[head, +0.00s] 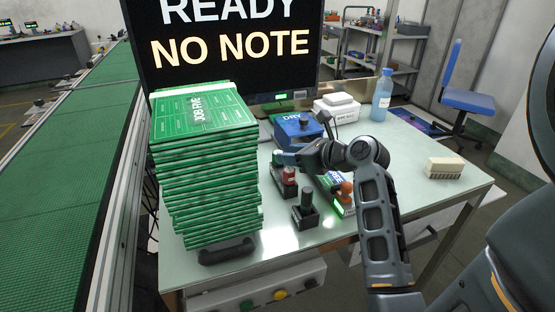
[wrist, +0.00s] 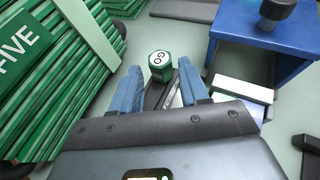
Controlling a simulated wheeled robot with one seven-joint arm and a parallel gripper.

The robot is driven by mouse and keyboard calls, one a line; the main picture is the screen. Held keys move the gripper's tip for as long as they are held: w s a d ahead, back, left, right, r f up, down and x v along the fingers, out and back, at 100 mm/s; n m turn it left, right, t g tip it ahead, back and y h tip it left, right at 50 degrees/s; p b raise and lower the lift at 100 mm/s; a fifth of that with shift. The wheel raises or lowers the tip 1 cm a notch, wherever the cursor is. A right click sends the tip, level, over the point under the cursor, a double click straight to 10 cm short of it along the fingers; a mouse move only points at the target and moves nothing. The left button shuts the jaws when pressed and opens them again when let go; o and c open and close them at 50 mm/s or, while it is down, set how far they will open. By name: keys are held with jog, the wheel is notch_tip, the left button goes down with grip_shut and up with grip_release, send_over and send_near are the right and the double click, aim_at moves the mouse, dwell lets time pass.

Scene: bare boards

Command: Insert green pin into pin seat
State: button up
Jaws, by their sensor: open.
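A green six-sided pin (wrist: 160,62) with a white top marked GO shows in the wrist view, between and just beyond my fingertips. My gripper (wrist: 161,68) is open, with one blue finger on each side of the pin; I see no clear contact. A red piece (head: 289,175) stands in a dark holder just below the gripper. A black block (head: 305,214) with an upright dark cylinder stands nearer; I cannot tell which part is the pin seat.
A tall stack of green boards (head: 205,180) stands at left, close to my gripper. A blue box (head: 298,130) marked DRY is behind. A small device with an orange knob (head: 346,188) is to the right. The bench's right front is clear.

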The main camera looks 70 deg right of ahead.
jog(key=shift+x, duration=1.25)
jog(key=shift+c, duration=0.3)
jog(key=c, duration=0.7)
